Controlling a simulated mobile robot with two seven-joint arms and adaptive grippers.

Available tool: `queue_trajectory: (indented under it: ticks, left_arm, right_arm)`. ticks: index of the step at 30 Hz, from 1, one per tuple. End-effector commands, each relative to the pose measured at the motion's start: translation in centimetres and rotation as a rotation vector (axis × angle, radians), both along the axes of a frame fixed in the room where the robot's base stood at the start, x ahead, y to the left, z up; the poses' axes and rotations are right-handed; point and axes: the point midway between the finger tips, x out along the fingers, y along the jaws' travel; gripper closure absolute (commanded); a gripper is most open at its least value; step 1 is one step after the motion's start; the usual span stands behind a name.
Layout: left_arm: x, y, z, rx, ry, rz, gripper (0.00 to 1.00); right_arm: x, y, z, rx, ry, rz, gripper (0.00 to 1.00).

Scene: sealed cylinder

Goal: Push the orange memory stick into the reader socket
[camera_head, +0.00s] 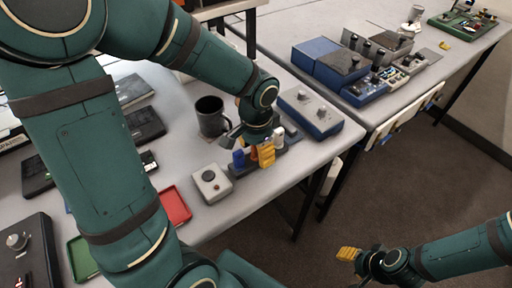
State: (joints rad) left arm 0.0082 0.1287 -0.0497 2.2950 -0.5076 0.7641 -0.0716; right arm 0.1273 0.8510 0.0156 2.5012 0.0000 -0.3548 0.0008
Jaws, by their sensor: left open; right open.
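A small orange piece (254,153), which looks like the memory stick, shows in a dark rack (246,171) between a blue stick (238,159) and my gripper's yellow finger pad. A white stick (278,136) stands further right. My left gripper (257,147) is open, pointing down over the rack, and hides much of it. Whether its fingers touch the orange piece is unclear. My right gripper (352,254) is open and empty, over the floor.
A dark mug (210,117) stands behind the rack. A blue box with grey top (311,112) lies to the right. A red tray (174,206) lies at the front left. More boxes and devices (364,91) crowd the right table. The near table edge is close to the rack.

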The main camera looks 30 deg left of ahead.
Motion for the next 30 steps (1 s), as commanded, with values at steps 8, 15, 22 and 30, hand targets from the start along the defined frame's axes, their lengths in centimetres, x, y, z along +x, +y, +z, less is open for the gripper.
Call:
queue_trajectory:
  ticks: [8, 15, 22, 30]
  left_arm:
    - [0.0, 0.0, 0.0, 0.0, 0.0, 0.0, 0.43]
    - [0.0, 0.0, 0.0, 0.0, 0.0, 0.0, 1.0]
    - [-0.02, 0.0, -0.03, 0.0, 0.001, 0.0, 1.0]
    - [-0.04, -0.01, 0.37, -0.001, 0.001, 0.0, 1.0]
  right_arm:
    - [0.0, 0.0, 0.04, 0.0, 0.0, 0.0, 0.53]
    - [0.0, 0.0, 0.03, 0.0, 0.0, 0.0, 0.53]
    - [0.0, 0.0, 0.03, 0.0, 0.0, 0.0, 0.53]
    - [-0.01, 0.0, 0.4, 0.0, 0.0, 0.0, 0.53]
